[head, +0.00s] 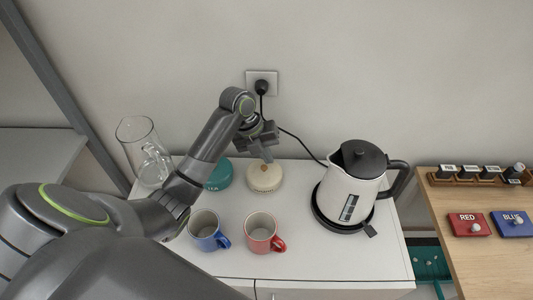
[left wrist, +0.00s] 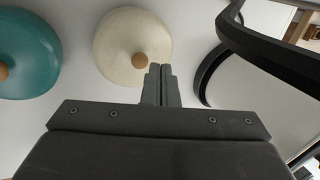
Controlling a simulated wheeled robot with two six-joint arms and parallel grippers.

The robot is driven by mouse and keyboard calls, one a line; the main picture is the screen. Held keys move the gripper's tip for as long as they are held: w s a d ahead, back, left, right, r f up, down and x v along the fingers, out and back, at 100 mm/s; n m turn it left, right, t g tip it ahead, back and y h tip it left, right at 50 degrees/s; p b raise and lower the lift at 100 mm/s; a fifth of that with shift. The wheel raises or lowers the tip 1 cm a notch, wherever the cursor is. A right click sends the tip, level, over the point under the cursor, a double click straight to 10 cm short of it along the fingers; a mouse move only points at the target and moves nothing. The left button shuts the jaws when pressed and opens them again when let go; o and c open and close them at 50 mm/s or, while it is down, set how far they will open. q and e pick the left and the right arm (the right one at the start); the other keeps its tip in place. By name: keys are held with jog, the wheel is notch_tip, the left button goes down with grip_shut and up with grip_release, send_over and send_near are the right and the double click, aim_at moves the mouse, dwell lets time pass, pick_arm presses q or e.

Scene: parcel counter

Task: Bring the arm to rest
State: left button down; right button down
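My left arm reaches in from the left over the white counter (head: 330,265). My right gripper is not in view.
A white kettle (head: 347,195) on its black base stands right of the gripper. A teal lid (head: 219,176) and glass jug (head: 146,155) are left. A blue mug (head: 204,226) and red mug (head: 261,230) stand in front. A wooden table (head: 490,255) is at far right.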

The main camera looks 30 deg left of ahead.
aim_at(271, 171)
pick_arm(q)
jog(key=shift+f+b, duration=0.7)
jog(key=shift+f, duration=0.3)
dwell(0.3)
jog(key=shift+s+f, duration=0.2)
jog(key=shift+f, duration=0.15)
jog(key=shift+d+f+b, duration=0.1)
jog(key=shift+f+b, duration=0.1)
jog(key=shift+b, duration=0.15)
